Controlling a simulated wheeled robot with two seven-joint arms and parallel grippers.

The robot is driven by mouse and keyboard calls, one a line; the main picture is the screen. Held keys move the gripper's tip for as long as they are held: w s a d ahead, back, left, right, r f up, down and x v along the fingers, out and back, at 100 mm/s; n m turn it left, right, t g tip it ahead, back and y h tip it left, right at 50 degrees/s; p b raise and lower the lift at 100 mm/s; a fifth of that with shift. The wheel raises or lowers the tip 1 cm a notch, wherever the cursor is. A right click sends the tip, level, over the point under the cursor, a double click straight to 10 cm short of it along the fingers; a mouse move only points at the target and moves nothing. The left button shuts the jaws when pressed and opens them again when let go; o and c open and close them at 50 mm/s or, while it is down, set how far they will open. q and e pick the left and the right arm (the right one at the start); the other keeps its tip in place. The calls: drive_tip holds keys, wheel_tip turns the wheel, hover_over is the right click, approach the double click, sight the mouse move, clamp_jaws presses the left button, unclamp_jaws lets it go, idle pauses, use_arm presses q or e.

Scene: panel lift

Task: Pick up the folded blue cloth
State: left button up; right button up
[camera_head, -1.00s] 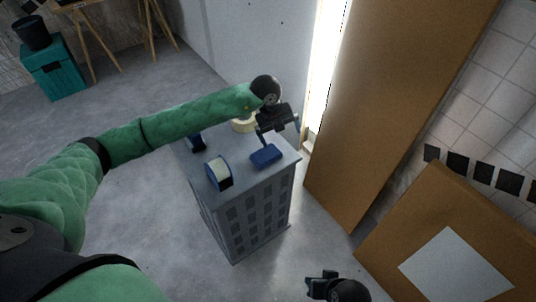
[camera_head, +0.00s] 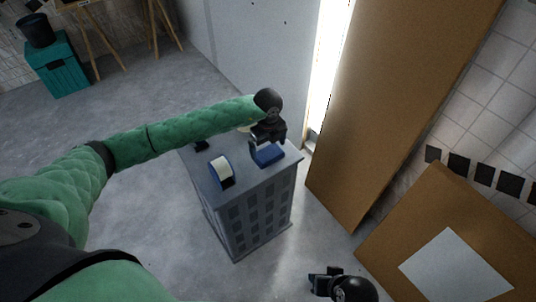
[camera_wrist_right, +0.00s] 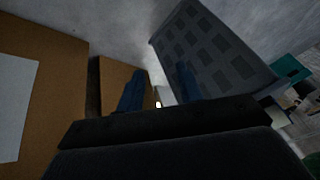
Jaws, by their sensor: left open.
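The folded blue cloth (camera_head: 269,156) lies on top of the grey stand (camera_head: 248,183), near its far right corner. My left gripper (camera_head: 267,150) is right above the cloth with its fingers pointing down, open around or just over it. Whether the fingers touch the cloth I cannot tell. My right gripper (camera_head: 318,281) is low at the bottom of the head view, away from the stand. In the right wrist view its two blue fingers (camera_wrist_right: 160,88) are apart with nothing between them.
Brown panels (camera_head: 400,90) lean at the right, one with a pale sheet (camera_head: 455,265). A teal crate (camera_head: 60,68) is far left. Floor left of the stand is clear.

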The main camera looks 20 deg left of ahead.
sight(268, 153)
use_arm(q)
wheel_tip(268, 153, down, 3)
drive_tip(key=shift+f, duration=0.2)
drive_tip(key=c, duration=0.6)
use_arm(e)
drive_tip(key=shift+s+d+r, duration=0.15)
drive_tip(key=shift+d+r, duration=0.25)
drive_tip(key=shift+d, duration=0.15)
use_arm(q)
drive_tip(key=shift+w+r, duration=0.1)
drive_tip(key=r, duration=0.2)
drive_tip(key=d+r, duration=0.1)
drive_tip(key=r, duration=0.1)
drive_tip(key=shift+r+b, duration=0.15)
drive_tip(key=shift+b, duration=0.25)
drive_tip(key=shift+s+d+r+b, duration=0.25)
drive_tip(key=shift+s+d+r, duration=0.4)
drive_tip(key=shift+d+r, duration=0.75)
drive_tip(key=shift+s+d+r+b, duration=0.3)
drive_tip(key=shift+s+d+r, duration=0.45)
drive_tip(key=shift+d, duration=1.15)
drive_tip(key=shift+s+d+r+b, duration=0.25)
drive_tip(key=shift+s+d+r, duration=0.3)
drive_tip(key=shift+d+r, duration=0.85)
use_arm(e)
wheel_tip(268, 153, down, 9)
drive_tip(key=w+a+t, duration=0.1)
drive_tip(key=a, duration=0.1)
drive_tip(key=shift+w, duration=0.3)
